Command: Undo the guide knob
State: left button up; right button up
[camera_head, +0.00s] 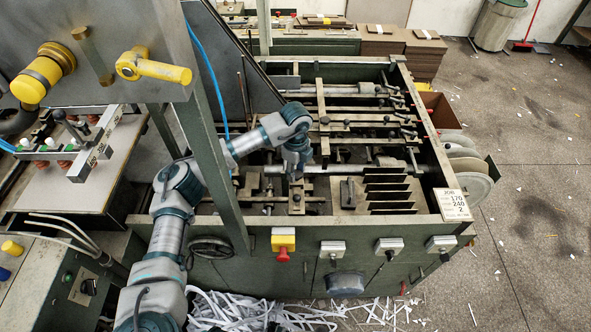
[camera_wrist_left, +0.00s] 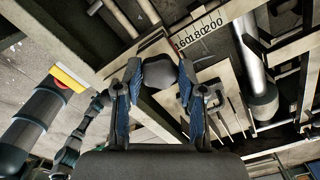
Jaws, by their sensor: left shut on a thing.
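The guide knob (camera_wrist_left: 157,73) is a dark, rounded knob in the left wrist view, between the two blue-padded fingers of my left gripper (camera_wrist_left: 158,88). The fingers are shut on it from both sides. It sits beside a pale guide plate and a printed number scale (camera_wrist_left: 200,32). In the head view my left gripper (camera_head: 297,170) points down into the feeder, over the front middle of its bed. There the gripper hides the knob. My right gripper is not in view.
The green feeder frame (camera_head: 310,230) surrounds the bed, with rails and bars (camera_head: 355,123) behind the gripper. Dark slanted plates (camera_head: 388,193) stand to the right. A grey post (camera_head: 205,140) rises close to my left arm. Paper strips (camera_head: 235,310) lie on the floor in front.

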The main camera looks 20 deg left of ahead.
aim_at(297, 172)
pick_arm(q)
jog(key=shift+s+d+f, duration=0.1)
jog(key=shift+f, duration=0.1)
jog(key=o, duration=1.1)
jog(key=shift+o, duration=0.2)
jog(key=shift+r, duration=0.1)
notch_tip(297, 172, up, 12)
jog(key=shift+w, duration=0.2)
